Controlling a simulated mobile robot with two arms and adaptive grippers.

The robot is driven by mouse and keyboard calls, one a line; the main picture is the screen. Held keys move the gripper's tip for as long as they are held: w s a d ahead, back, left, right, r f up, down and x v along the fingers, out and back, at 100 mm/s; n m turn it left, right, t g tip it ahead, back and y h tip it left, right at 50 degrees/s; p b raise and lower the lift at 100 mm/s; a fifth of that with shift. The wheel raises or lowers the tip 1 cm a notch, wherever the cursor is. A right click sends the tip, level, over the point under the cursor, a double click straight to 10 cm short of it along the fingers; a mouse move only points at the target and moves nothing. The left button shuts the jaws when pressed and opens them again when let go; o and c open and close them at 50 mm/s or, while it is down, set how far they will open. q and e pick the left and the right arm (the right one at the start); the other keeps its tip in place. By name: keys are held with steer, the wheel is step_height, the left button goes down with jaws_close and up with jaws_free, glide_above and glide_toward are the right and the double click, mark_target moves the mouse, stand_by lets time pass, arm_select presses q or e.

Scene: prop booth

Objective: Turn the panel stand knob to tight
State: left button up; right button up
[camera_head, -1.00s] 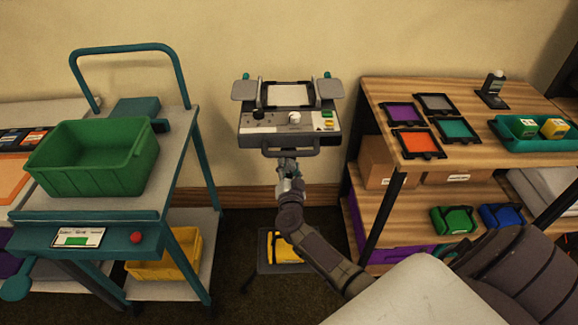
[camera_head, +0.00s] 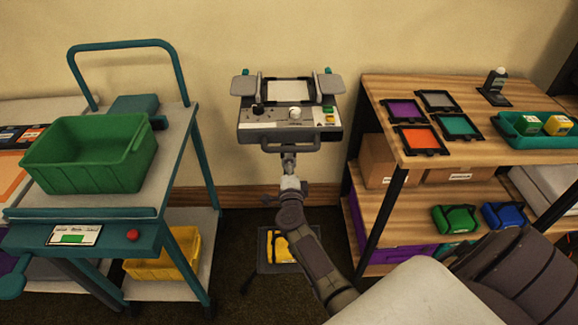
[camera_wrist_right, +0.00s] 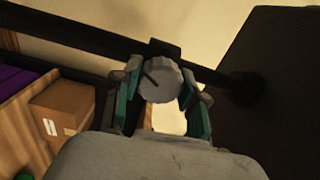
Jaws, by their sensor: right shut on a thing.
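The panel stand (camera_head: 250,132) stands against the wall, with a panel and a front handle bar on top. In the right wrist view, a round pale grey knob (camera_wrist_right: 161,84) with a dark pointer line sits between the teal-padded fingers of my right gripper (camera_wrist_right: 160,98). The gripper is shut on it. In the head view my right gripper (camera_head: 289,163) is just below the handle bar, and the knob is hidden there. No tight or loose marking is readable. My left gripper is in neither current view.
A teal cart with a green bin (camera_head: 90,155) stands at left. A wooden shelf unit (camera_head: 465,165) with coloured trays stands at right. Dark bars (camera_wrist_right: 85,32) run close behind the knob.

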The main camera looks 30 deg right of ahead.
steer(key=shift+f+m+b, duration=0.1)
steer(key=shift+m+b, duration=0.25)
steer(key=shift+m, duration=0.95)
steer(key=o, duration=1.2)
steer(key=shift+c, duration=0.2)
steer(key=shift+s, duration=0.1)
steer(key=v, duration=0.7)
steer(key=shift+s, duration=0.2)
